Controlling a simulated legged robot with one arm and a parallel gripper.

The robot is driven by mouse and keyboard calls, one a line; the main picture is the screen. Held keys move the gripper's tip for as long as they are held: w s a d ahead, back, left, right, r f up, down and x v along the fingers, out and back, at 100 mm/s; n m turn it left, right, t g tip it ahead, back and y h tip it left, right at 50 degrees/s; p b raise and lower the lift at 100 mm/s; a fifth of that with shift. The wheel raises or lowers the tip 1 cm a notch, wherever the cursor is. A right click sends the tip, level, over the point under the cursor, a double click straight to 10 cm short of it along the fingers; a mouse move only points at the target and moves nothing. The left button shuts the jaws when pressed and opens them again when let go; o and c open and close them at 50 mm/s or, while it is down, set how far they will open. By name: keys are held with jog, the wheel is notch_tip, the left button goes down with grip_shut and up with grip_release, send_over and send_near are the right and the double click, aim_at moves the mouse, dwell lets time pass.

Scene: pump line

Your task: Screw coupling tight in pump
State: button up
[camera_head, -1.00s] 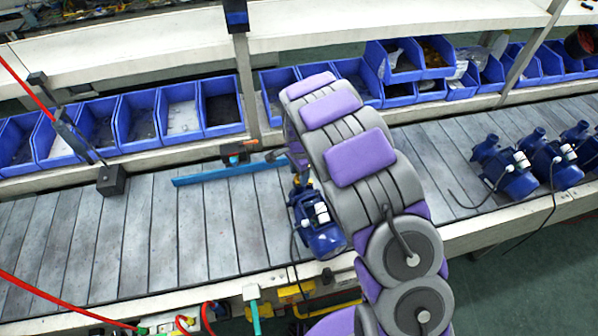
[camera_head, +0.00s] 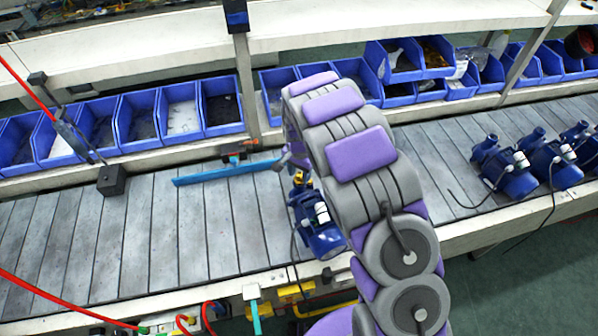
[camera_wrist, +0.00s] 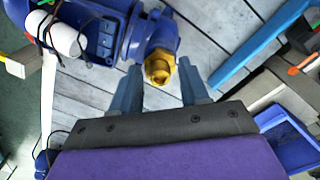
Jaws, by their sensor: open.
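The blue pump (camera_head: 318,226) stands on the slatted conveyor, partly behind my arm. In the wrist view the pump (camera_wrist: 110,30) fills the upper left. The brass coupling (camera_wrist: 159,67) sits at the pump's round blue port, and a small bit of the coupling (camera_head: 301,180) also shows in the head view. My gripper (camera_wrist: 157,82) is open, with one finger on each side of the coupling and a visible gap to each. In the head view my gripper is mostly hidden behind my arm. The thread between coupling and port cannot be made out.
A blue bar (camera_head: 225,172) lies across the conveyor left of the pump, close to my gripper. An orange and black tool (camera_head: 240,152) lies behind it. Several blue bins (camera_head: 180,112) line the back ledge. More blue pumps (camera_head: 505,170) stand at right. The conveyor's left stretch is clear.

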jog(key=n, duration=0.3)
jog(key=shift+n, duration=0.3)
dwell(0.4)
grip_shut()
dwell(0.5)
jog(key=m, duration=0.3)
jog(key=shift+m, duration=0.3)
jog(key=shift+m, duration=1.7)
